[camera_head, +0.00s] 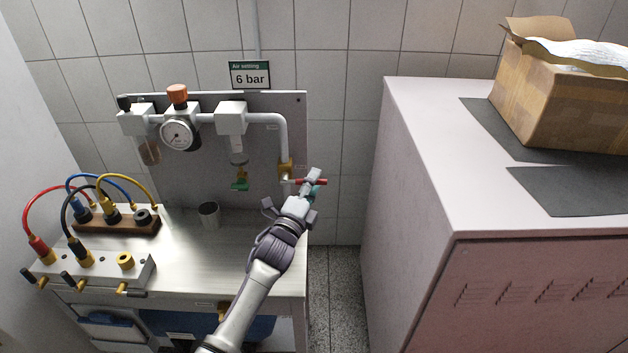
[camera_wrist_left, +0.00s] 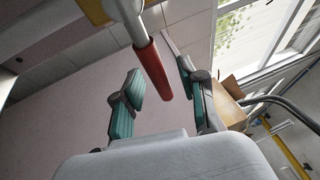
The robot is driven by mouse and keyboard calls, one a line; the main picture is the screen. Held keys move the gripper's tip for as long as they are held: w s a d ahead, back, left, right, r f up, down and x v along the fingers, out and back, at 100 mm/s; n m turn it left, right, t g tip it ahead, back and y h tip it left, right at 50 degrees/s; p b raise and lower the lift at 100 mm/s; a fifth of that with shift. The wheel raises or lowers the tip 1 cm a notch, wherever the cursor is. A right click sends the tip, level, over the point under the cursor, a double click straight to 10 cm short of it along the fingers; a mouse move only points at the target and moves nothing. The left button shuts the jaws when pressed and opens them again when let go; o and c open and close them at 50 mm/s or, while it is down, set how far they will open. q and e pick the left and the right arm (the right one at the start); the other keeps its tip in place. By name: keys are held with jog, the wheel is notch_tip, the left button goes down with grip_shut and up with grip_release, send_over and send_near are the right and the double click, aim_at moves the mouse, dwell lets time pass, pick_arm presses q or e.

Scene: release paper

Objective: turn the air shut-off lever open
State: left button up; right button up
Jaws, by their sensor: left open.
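The shut-off lever (camera_head: 312,182) has a red grip and sticks out sideways from the brass valve (camera_head: 285,168) at the lower end of the grey pipe, right of the panel. My left gripper (camera_head: 304,190) is open at the lever, partly covering it in the head view. In the left wrist view the red lever grip (camera_wrist_left: 152,70) reaches into the gap between the teal-padded fingers (camera_wrist_left: 165,95), one on each side. I cannot tell whether either finger touches it. My right gripper is out of view.
A pressure gauge (camera_head: 179,135) with an orange knob and a green-ended drain part (camera_head: 240,184) sit on the panel (camera_head: 210,173). A cup (camera_head: 209,214) and a block with coloured hoses (camera_head: 95,270) stand on the bench. A cabinet (camera_head: 420,140) bearing a cardboard box (camera_head: 560,105) stands right.

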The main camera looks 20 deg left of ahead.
pick_arm(q)
jog(key=shift+w, duration=0.3)
grip_shut()
jog(key=shift+a, duration=0.1)
